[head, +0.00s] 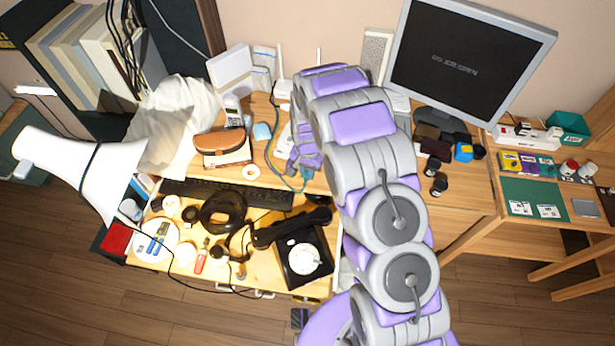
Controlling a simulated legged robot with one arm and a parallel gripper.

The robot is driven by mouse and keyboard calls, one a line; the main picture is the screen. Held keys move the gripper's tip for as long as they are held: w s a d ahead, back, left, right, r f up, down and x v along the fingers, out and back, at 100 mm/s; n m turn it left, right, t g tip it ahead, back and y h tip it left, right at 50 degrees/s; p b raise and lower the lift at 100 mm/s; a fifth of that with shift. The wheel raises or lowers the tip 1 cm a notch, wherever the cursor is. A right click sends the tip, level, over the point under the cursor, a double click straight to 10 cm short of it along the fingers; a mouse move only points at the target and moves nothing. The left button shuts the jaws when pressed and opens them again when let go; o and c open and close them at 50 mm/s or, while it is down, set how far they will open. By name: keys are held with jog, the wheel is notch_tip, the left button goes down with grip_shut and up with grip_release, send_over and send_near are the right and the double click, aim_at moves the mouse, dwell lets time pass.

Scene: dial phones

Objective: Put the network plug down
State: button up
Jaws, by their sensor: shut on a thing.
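My arm reaches over the desk, and my gripper (301,165) is at its far end, low over the desk top. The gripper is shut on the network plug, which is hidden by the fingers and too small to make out. A thin teal cable (287,184) runs from the gripper and curves to the left over the desk. I cannot tell whether the plug touches the desk.
A black dial phone (303,257) sits on the pulled-out lower shelf, near a dark keyboard (225,192) and several tools. A brown pouch (220,141) lies left of the gripper. A monitor (467,57) stands at the right.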

notch_tip(320, 180, down, 3)
jog(key=shift+f+b, duration=0.15)
jog(key=shift+b, duration=0.2)
jog(key=shift+d, duration=0.15)
jog(key=o, duration=0.8)
